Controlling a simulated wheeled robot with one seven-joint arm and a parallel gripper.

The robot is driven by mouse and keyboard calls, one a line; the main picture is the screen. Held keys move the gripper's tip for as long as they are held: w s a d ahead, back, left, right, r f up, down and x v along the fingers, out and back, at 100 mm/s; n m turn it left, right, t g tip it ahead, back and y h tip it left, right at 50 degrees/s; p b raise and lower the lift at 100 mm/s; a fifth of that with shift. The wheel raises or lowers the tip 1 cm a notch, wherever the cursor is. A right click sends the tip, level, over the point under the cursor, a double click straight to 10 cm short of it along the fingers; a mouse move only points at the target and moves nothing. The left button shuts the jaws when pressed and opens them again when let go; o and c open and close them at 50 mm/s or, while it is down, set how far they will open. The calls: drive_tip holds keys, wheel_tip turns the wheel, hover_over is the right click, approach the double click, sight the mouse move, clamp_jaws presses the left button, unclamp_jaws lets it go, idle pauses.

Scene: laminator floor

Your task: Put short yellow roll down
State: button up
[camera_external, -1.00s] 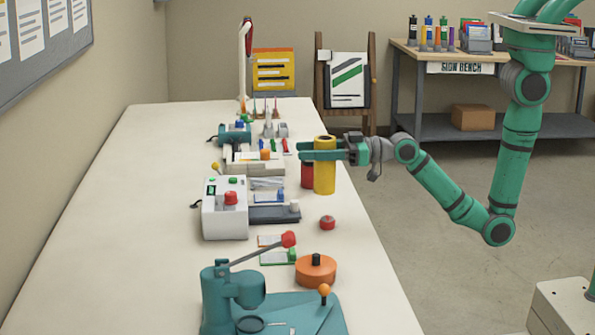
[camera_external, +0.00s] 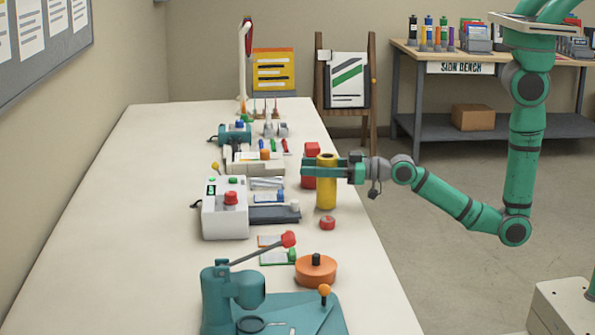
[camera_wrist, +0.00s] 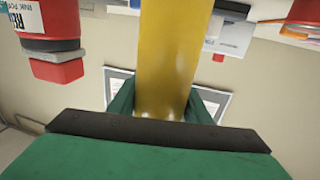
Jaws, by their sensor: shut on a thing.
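The short yellow roll (camera_external: 326,198) is upright between the fingers of my gripper (camera_external: 325,172) in the external view. The green fingers are shut around its upper middle. In the wrist view the yellow roll (camera_wrist: 172,50) fills the centre, with the gripper (camera_wrist: 165,105) on both sides of it. The roll is over the right part of the white table (camera_external: 160,270); I cannot tell whether its lower end touches the top.
A red container (camera_external: 311,152) stands just behind and left of the roll; it also shows in the wrist view (camera_wrist: 57,70). A small red knob-like piece (camera_external: 327,222) lies in front. A white machine (camera_external: 224,215) and an orange disc (camera_external: 316,270) are nearby.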

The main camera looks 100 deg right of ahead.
drive_tip(key=shift+f, duration=0.3)
drive_tip(key=o, duration=1.3)
drive_tip(key=shift+f, duration=0.1)
drive_tip(key=shift+s, duration=0.1)
